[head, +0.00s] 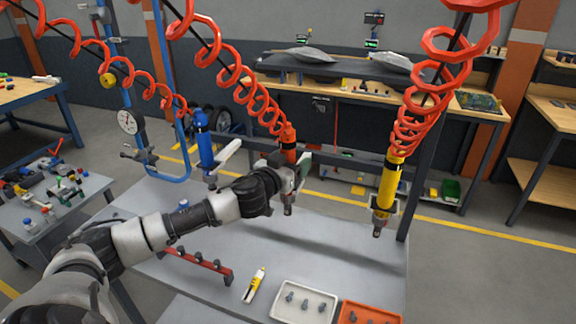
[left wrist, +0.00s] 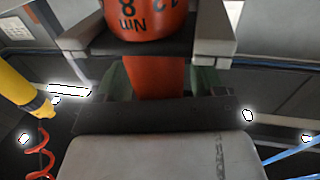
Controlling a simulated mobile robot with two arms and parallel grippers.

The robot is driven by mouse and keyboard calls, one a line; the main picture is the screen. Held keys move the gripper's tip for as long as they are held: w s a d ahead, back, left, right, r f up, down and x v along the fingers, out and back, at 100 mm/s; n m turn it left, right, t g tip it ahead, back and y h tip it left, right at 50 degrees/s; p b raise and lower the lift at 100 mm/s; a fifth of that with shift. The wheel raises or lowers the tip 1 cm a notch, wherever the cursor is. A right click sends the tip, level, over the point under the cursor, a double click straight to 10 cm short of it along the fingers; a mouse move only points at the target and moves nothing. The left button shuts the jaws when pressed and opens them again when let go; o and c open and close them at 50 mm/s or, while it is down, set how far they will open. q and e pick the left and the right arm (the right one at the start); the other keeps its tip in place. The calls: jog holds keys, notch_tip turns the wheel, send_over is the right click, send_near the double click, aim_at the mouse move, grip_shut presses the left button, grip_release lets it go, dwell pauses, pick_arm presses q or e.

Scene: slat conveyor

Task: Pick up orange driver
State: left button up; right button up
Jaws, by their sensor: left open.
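The orange driver (head: 288,137) hangs upright from a red coiled hose above the grey table, near the middle of the head view. My left gripper (head: 297,172) is at the driver, and its arm hides part of the driver's lower body. In the left wrist view the orange driver (left wrist: 145,18), with black print on it, stands between the two open jaws of the left gripper (left wrist: 150,48). I cannot tell whether either jaw touches it. My right gripper is out of view.
A blue driver (head: 204,142) hangs to the left and a yellow driver (head: 389,182) to the right. The grey table (head: 340,245) holds a red rack (head: 200,265), a yellow-and-white tool (head: 254,285), a white tray (head: 277,311) and an orange tray (head: 345,306). The table's middle is clear.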

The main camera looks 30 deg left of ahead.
pick_arm(q)
jog(key=c, duration=1.1)
jog(key=shift+a+r, duration=0.1)
jog(key=shift+c, duration=0.7)
